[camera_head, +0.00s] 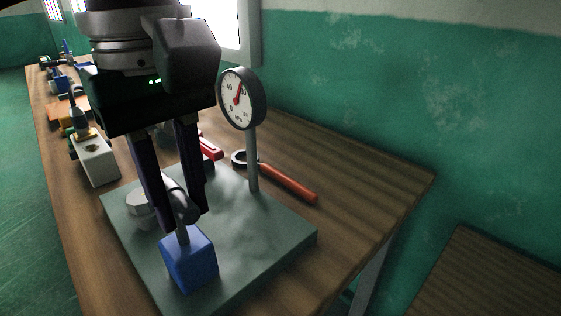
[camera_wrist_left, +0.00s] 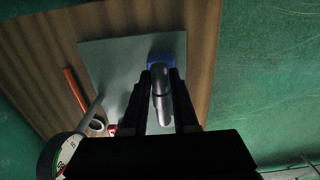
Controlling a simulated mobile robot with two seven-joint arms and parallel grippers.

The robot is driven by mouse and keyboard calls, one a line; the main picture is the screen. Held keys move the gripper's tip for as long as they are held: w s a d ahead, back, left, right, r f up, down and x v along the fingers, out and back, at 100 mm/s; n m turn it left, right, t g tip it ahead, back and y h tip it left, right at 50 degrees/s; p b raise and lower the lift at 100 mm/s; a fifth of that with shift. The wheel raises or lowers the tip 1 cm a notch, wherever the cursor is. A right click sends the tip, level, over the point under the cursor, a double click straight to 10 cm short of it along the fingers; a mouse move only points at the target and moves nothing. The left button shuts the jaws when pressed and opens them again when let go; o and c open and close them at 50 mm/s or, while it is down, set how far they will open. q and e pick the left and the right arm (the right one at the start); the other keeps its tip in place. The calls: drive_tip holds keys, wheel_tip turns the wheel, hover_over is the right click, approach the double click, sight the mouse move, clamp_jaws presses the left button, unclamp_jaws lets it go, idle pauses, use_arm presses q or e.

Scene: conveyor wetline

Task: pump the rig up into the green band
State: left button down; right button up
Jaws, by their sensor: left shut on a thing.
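The rig is a grey-green base plate (camera_head: 265,232) on the wooden bench, with a blue block (camera_head: 189,262) at its near edge. A grey pump handle (camera_head: 178,200) rises over the block. My left gripper (camera_head: 183,220) points down and is shut on the handle; its fingers hide part of it. The handle also shows between the fingers in the left wrist view (camera_wrist_left: 161,95). A round white gauge (camera_head: 241,99) stands on a post at the plate's back. Its red needle points up, slightly right; I cannot tell whether it lies in the green band. My right gripper is not in view.
A wrench with an orange handle (camera_head: 288,184) lies behind the plate. A red object (camera_head: 210,149) lies partly behind my gripper. A white box (camera_head: 95,160) and several small items stand along the bench to the left. The bench's right end is clear.

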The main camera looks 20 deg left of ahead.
use_arm(q)
drive_tip(key=shift+r+p, duration=0.9)
drive_tip(key=shift+r, duration=0.8)
wheel_tip(320, 180, down, 3)
drive_tip(key=b, duration=0.3)
drive_tip(key=shift+f, duration=0.1)
wheel_tip(320, 180, down, 2)
drive_tip(key=shift+s+d+f+b, duration=0.1)
drive_tip(key=shift+s+f+b, duration=0.05)
drive_tip(key=shift+b, duration=1.1)
drive_tip(key=shift+s+d, duration=0.15)
drive_tip(key=c, duration=0.9)
unclamp_jaws()
drive_tip(key=shift+s+d+f, duration=0.1)
drive_tip(key=shift+o, duration=1.1)
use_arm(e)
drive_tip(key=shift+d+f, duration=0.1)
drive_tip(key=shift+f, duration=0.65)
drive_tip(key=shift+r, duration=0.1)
